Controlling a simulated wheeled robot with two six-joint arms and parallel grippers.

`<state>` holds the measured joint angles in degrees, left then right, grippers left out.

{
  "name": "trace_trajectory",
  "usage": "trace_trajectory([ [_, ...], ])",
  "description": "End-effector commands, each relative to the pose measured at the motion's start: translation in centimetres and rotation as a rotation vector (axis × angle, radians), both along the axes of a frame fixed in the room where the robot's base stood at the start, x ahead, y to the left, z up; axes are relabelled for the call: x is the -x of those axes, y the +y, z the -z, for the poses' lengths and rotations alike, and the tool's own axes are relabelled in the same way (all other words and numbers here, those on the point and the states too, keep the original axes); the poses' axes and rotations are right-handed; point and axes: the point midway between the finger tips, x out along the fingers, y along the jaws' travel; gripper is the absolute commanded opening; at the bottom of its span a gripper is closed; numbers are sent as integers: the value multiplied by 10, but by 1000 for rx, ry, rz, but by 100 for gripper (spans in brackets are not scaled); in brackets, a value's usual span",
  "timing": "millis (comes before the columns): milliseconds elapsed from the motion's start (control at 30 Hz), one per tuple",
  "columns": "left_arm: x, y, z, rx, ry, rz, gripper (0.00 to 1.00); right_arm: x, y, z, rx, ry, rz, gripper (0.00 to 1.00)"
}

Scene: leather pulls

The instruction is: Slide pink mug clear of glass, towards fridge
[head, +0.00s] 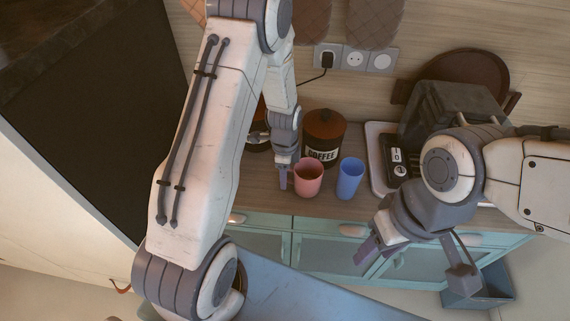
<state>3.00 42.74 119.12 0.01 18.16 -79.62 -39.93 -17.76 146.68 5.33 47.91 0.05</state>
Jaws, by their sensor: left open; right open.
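The pink mug (308,180) stands upright on the wooden counter, in front of a coffee canister. The glass (350,178), a blue tumbler, stands just to its right with a narrow gap between them. My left gripper (284,178) points down close to the left side of the pink mug. It is open, though only one finger shows clearly; I cannot tell whether it touches the mug. My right gripper (412,264) is open and empty, low in front of the counter, below and right of the glass. A tall dark-panelled unit (100,90) at the left may be the fridge.
The brown-lidded coffee canister (322,137) stands right behind the mug. A tray (377,160) with a dark appliance (450,108) is right of the glass. My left arm hides much of the counter on the left. Teal cabinets (325,245) lie below the counter edge.

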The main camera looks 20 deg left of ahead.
Motion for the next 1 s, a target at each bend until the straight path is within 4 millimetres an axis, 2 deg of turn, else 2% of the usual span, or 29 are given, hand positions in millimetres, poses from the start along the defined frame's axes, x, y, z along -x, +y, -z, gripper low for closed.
trace_trajectory([
  [100,0,0,7,0,1,0,51,0,0,-2,0,0,0,50],
  [367,0,0,8,0,-1,-1,51,0,0,-1,0,0,0,50],
  [400,0,0,8,0,-1,-1,47,0,0,-1,0,0,0,50],
  [467,0,0,8,0,-1,-1,24,0,0,-1,0,0,0,50],
  [500,0,0,8,0,-1,-1,9,0,0,-1,0,0,0,50],
  [533,0,0,8,0,-1,-1,0,0,0,-1,0,0,0,50],
  [1000,0,0,8,0,0,-1,0,0,0,-1,0,0,0,50],
])
